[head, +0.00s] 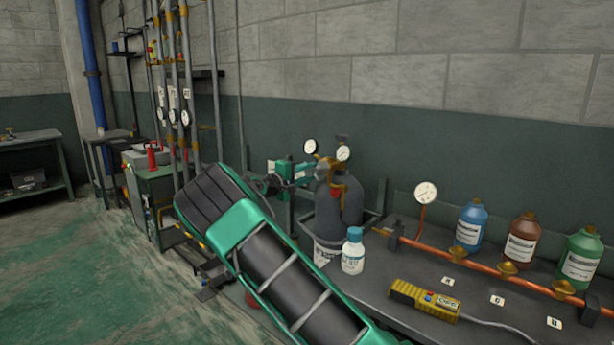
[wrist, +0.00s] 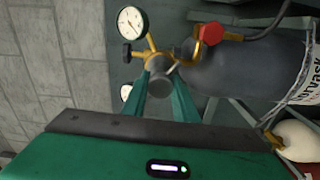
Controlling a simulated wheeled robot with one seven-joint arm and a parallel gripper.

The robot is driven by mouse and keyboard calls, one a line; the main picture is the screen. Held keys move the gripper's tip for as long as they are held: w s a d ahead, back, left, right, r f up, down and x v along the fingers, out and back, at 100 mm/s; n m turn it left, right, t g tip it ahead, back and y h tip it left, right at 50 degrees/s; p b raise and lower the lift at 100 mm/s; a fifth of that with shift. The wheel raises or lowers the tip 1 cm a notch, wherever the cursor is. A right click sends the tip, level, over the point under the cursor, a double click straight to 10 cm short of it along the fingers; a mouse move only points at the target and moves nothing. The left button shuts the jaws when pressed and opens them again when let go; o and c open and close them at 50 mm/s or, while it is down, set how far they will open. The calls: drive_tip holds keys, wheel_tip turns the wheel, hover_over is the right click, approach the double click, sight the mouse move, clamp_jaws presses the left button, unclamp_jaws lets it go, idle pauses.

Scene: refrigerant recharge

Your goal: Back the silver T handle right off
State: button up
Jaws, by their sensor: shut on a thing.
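My gripper (wrist: 163,76) is shut on a silver-grey round part, which I take to be the T handle (wrist: 160,79), at the front of the brass regulator (wrist: 152,58). The handle's crossbar is not clear, and the fingers cover its sides. In the head view my gripper (head: 318,172) reaches from the left to the regulator (head: 330,164) on top of the dark gas cylinders (head: 328,212). The handle is too small to make out there.
A white gauge (wrist: 132,22), a black knob (wrist: 130,51) and a red knob (wrist: 211,33) surround my fingers. A white bottle (head: 353,252) stands in front of the cylinders. A yellow device (head: 424,299), an orange pipe (head: 470,262) and coloured bottles (head: 471,226) occupy the bench to the right.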

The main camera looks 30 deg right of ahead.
drive_tip(key=n, duration=0.3)
drive_tip(key=shift+w+a+f+n, duration=0.15)
drive_tip(key=shift+a+n, duration=0.15)
drive_tip(key=shift+n, duration=0.1)
drive_tip(key=shift+f+n, duration=0.1)
drive_tip(key=shift+n, duration=1.7)
drive_tip(key=o, duration=1.1)
drive_tip(key=shift+c, duration=0.2)
drive_tip(key=shift+d, duration=0.15)
drive_tip(key=v, duration=1.1)
drive_tip(key=shift+d, duration=0.1)
